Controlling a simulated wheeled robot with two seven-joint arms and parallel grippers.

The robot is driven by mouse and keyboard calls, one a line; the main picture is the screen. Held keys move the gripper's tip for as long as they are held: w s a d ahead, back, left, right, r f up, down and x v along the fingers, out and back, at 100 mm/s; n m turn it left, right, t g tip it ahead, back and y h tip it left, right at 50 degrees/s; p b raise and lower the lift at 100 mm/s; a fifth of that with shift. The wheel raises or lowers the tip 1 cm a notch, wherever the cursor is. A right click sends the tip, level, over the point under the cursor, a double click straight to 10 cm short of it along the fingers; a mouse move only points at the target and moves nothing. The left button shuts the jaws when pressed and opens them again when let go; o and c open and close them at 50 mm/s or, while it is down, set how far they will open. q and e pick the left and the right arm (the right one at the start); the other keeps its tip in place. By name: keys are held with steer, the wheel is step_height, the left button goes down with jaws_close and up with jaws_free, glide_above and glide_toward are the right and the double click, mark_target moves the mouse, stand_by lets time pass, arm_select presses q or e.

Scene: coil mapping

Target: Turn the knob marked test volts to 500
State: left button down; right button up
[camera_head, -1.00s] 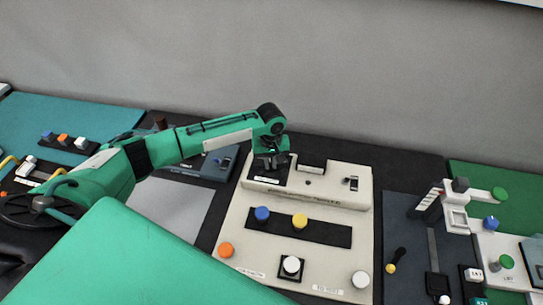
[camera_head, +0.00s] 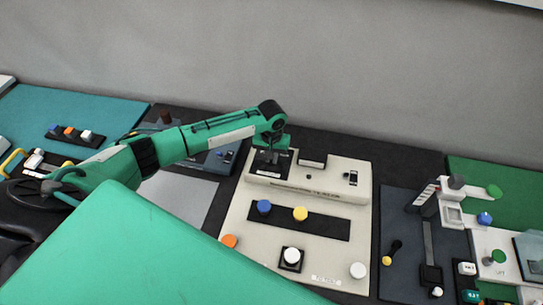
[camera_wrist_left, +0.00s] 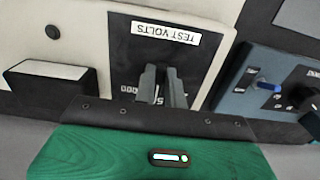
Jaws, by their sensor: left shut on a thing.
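The TEST VOLTS label (camera_wrist_left: 160,31) shows upside down in the left wrist view, on a black dial plate (camera_wrist_left: 122,58). In the head view this dark plate (camera_head: 258,168) is at the back left of the cream panel (camera_head: 325,172). My left gripper (camera_wrist_left: 163,88) points down at the plate, its two grey fingers close together and shut on the test volts knob. The fingers and palm hide the knob and its pointer. Part of a 5 and some zeros show beside the fingers. My left gripper also shows in the head view (camera_head: 268,157). My right gripper is not in view.
On the cream panel are a blue knob (camera_head: 264,207), a yellow knob (camera_head: 300,214), an orange knob (camera_head: 229,241), white buttons (camera_head: 292,254) and a small switch (camera_head: 350,178). A blue-grey box (camera_head: 215,162) stands close to its left. Other devices stand on the right.

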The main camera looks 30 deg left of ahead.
arm_select(q)
steer(key=c, duration=1.5)
jaws_free()
steer(key=shift+o, duration=0.2)
step_height(320, 180, up, 14)
steer(key=b, duration=0.3)
steer(key=shift+b, duration=0.3)
steer(key=shift+f, duration=0.15)
